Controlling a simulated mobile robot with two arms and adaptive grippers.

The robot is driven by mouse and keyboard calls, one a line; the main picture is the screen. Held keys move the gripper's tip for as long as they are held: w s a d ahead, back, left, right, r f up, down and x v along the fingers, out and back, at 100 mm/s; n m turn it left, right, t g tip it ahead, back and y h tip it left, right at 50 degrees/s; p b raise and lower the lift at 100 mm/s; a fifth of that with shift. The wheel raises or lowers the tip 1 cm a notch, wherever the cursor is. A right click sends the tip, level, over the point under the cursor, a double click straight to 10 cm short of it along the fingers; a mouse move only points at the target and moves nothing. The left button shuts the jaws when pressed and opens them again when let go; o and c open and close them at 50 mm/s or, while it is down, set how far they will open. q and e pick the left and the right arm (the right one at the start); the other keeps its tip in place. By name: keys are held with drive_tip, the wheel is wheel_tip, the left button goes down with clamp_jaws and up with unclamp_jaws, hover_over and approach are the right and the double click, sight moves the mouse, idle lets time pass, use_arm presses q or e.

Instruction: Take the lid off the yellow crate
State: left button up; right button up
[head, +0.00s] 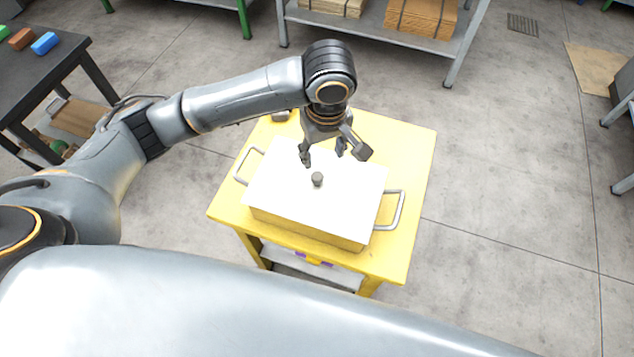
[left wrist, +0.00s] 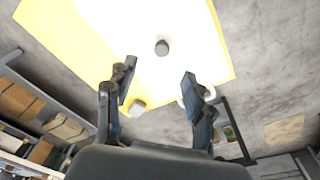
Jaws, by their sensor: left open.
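The yellow crate (head: 300,226) stands on a yellow table, with a grey handle at each end. Its pale, almost white lid (head: 350,190) lies on top and has a dark round knob (head: 317,179) near the middle. The lid also shows in the left wrist view (left wrist: 190,20), with the knob (left wrist: 162,47) ahead of and between the fingers. My left gripper (head: 322,154) is open and empty, above the far part of the lid and a little beyond the knob. It also shows in the left wrist view (left wrist: 160,85). My right gripper is in neither view.
The yellow table (head: 415,160) has free room right of the crate. A small grey object (head: 281,116) stands at its far left corner. A dark table (head: 45,75) with coloured blocks is at the left. A shelf (head: 370,30) with wooden stacks stands behind.

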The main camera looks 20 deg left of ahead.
sight(317, 176)
use_arm(q)
drive_tip(key=shift+n, duration=0.4)
drive_tip(key=f, duration=0.4)
drive_tip(key=w+a+f, duration=0.1)
drive_tip(key=f, duration=0.3)
drive_tip(key=f+p, duration=0.1)
drive_tip(key=f, duration=0.4)
drive_tip(key=shift+w+a, duration=0.3)
drive_tip(key=shift+a, duration=0.1)
clamp_jaws()
